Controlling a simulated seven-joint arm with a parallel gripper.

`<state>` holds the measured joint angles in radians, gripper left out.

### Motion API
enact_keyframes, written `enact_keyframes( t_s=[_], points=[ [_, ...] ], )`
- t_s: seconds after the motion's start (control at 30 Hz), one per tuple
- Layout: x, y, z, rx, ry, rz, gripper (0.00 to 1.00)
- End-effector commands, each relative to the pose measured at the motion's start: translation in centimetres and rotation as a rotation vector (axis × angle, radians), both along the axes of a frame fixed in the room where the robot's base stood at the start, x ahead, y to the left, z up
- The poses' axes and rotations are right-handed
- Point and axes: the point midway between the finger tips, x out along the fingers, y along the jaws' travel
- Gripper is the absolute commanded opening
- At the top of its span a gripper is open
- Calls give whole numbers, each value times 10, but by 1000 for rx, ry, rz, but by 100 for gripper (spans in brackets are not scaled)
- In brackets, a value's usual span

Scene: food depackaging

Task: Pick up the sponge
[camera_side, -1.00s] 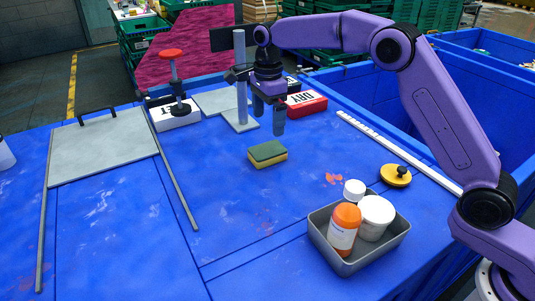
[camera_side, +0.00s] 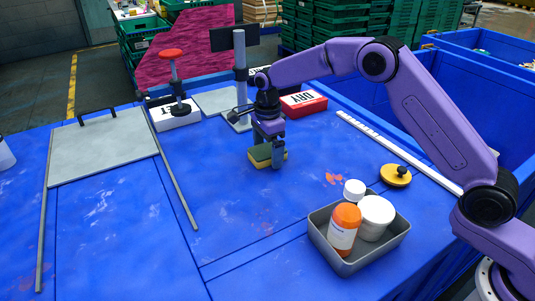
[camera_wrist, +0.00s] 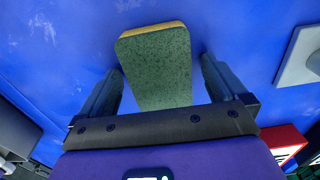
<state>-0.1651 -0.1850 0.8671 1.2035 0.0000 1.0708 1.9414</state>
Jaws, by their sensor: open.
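The sponge (camera_side: 259,156) is a small block with a green top and a yellow underside, lying flat on the blue table. It also shows in the wrist view (camera_wrist: 157,65), green face toward the camera. My gripper (camera_side: 267,158) is low over the sponge. In the wrist view my gripper (camera_wrist: 160,88) is open, with one finger on each side of the sponge and a gap visible at both sides. In the side view a finger hides part of the sponge. I cannot tell exactly how far down the fingertips reach.
A grey tray (camera_side: 318,219) with an orange-capped bottle (camera_side: 343,228) and white tubs stands at front right. A yellow disc (camera_side: 395,175) lies behind it. A grey post (camera_side: 240,75), a red DRY box (camera_side: 304,104) and a white box (camera_side: 176,121) stand behind.

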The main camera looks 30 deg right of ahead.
Motion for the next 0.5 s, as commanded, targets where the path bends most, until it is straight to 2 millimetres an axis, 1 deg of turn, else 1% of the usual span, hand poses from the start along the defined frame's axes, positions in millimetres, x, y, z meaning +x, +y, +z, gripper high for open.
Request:
enact_keyframes(
  t_s=[0.13, 0.17, 0.2, 0.27, 0.3, 0.5],
  points=[
    [0, 0, 0, 0, 0, 0, 99],
    [0, 0, 0, 0, 0, 0, 89],
    [0, 0, 0, 0, 0, 0, 76],
    [0, 0, 0, 0, 0, 0, 57],
    [0, 0, 0, 0, 0, 0, 44],
    [0, 0, 1, 0, 0, 0, 43]
  ],
)
